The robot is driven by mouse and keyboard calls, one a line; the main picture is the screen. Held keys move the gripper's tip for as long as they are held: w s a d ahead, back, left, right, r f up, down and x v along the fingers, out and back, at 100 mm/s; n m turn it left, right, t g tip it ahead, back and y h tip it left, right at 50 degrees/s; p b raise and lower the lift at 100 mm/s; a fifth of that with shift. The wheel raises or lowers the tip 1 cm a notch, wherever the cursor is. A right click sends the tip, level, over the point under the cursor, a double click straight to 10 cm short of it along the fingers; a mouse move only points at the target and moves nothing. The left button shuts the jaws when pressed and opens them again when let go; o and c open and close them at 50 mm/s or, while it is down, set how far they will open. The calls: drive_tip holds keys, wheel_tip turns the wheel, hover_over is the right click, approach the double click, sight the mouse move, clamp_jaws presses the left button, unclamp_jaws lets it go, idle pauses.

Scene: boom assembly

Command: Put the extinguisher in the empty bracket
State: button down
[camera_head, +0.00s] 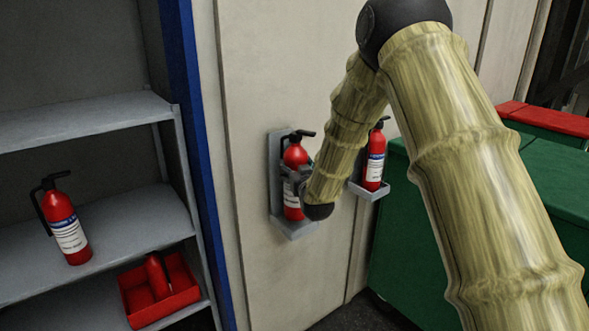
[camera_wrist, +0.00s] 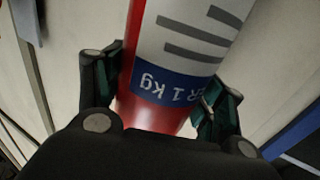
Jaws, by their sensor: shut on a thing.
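My gripper is shut on a red extinguisher (camera_head: 294,157) with a white and blue label, at the left wall bracket (camera_head: 275,180). The extinguisher is upright, in front of the bracket's back plate and above its lower tray. My wrist hides part of it, so I cannot tell whether its base touches the tray. In the wrist view my gripper (camera_wrist: 165,100) has one finger on each side of the extinguisher (camera_wrist: 155,112). A second extinguisher (camera_head: 375,165) stands in the right wall bracket (camera_head: 368,192), partly behind my arm.
At the left is a grey shelf unit (camera_head: 120,225) with a blue edge post (camera_head: 190,130). Another extinguisher (camera_head: 67,228) stands on its middle shelf. A red bin (camera_head: 160,290) with a red item sits below. Green cabinets (camera_head: 420,240) stand at the right.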

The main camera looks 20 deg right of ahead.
drive_tip(key=shift+r, duration=0.15)
drive_tip(key=shift+f+p, duration=0.75)
drive_tip(key=shift+f, duration=0.9)
drive_tip(key=shift+f, duration=0.1)
drive_tip(key=shift+c, duration=1)
unclamp_jaws()
drive_tip(key=shift+s+f, duration=0.1)
